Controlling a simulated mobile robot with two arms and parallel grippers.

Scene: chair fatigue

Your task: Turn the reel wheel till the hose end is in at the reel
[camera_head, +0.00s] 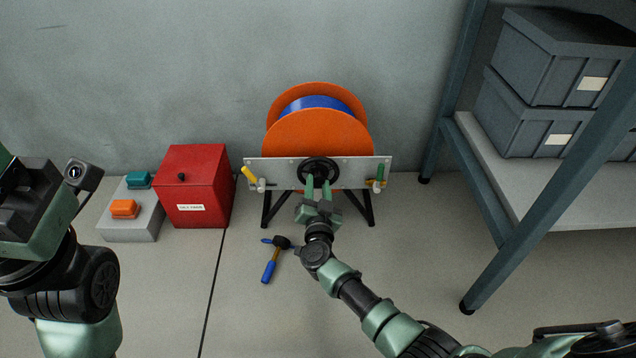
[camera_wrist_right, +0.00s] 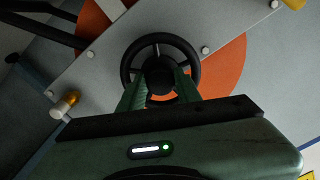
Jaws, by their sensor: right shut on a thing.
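The orange reel (camera_head: 318,133) stands on a dark-legged stand against the wall, with blue hose (camera_head: 318,102) wound on it. The black reel wheel (camera_head: 334,165) is at the middle of the grey front plate (camera_head: 285,172). My right gripper (camera_head: 317,185) is shut at the wheel's hub; in the right wrist view its fingers (camera_wrist_right: 160,88) reach either side of the black hub of the wheel (camera_wrist_right: 160,40). The hose end is not clearly visible. My left arm (camera_head: 60,240) is at the left edge, and its fingertips are not visible.
A hammer (camera_head: 269,270) lies on the floor. A red box (camera_head: 192,190) and a grey box with buttons (camera_head: 130,225) stand left. Shelving with bins (camera_head: 545,65) stands right.

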